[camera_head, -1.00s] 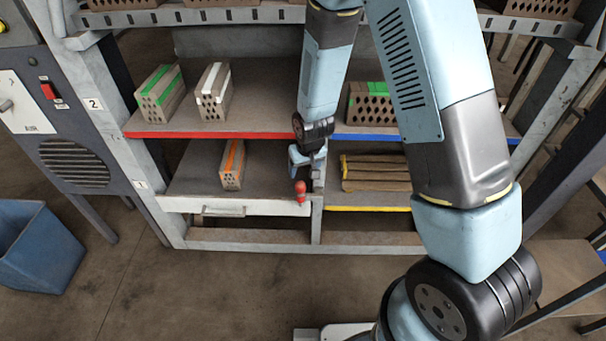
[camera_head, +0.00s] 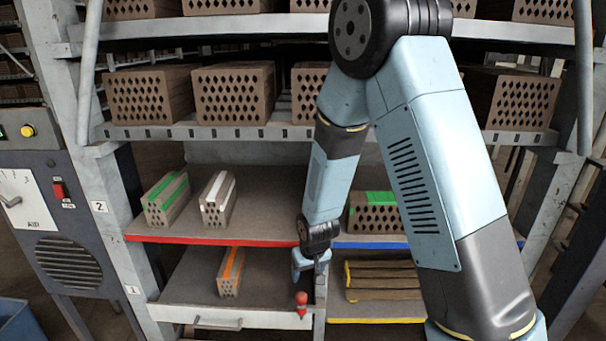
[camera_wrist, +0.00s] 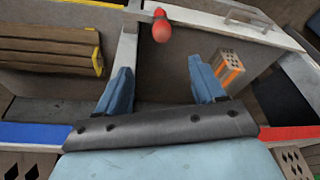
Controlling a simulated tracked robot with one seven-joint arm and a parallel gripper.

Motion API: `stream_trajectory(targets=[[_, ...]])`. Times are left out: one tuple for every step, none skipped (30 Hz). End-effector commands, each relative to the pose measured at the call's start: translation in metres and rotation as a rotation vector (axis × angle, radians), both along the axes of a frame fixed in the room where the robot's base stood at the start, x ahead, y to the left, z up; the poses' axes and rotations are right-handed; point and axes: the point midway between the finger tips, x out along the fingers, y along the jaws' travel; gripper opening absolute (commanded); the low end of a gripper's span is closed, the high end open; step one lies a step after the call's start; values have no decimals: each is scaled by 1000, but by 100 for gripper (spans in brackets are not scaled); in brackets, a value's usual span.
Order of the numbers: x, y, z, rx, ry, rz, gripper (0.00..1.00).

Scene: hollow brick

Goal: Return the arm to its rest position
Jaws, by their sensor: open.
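My arm reaches down across the head view to the rack's lower shelves. My gripper (camera_head: 312,262) is at the end, near the post between the left and right bays. In the wrist view its two blue fingers (camera_wrist: 161,92) stand wide apart with nothing between them. A red knob (camera_wrist: 162,26) shows beyond the fingers, at the edge of the lower left shelf; the head view also shows the knob (camera_head: 301,304) just below my gripper. The orange-striped hollow brick (camera_head: 231,271) lies on that shelf, left of my gripper and apart from it.
Green-striped (camera_head: 165,199) and white-striped bricks (camera_head: 217,200) stand on the red-edged shelf (camera_head: 210,238). A green-marked brick (camera_head: 376,212) is on the blue-edged shelf, behind my arm. Brown bars (camera_head: 383,279) lie on the yellow-edged shelf. A control panel (camera_head: 60,235) stands at left.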

Motion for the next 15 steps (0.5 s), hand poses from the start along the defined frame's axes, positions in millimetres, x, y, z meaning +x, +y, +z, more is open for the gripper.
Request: stream_trajectory(targets=[[2, -5, 13, 6, -7, -10, 69], [3, -8, 20, 9, -12, -15, 69], [4, -12, 31, 12, -15, -22, 69], [5, -16, 41, 15, -19, -29, 69], [5, -20, 50, 18, -22, -36, 69], [5, -26, 63, 21, -27, -45, 69], [4, -30, 71, 23, -28, -51, 69], [4, -34, 81, 26, -33, -58, 69], [3, -40, 92, 28, -36, -66, 69], [2, -44, 101, 32, -40, -72, 69], [0, -49, 110, 33, -42, -78, 69], [-1, -55, 121, 35, -47, -87, 69], [-3, -59, 130, 37, -51, -92, 69], [-5, -64, 138, 39, -54, -98, 69], [-7, -70, 149, 41, -60, -106, 69]])
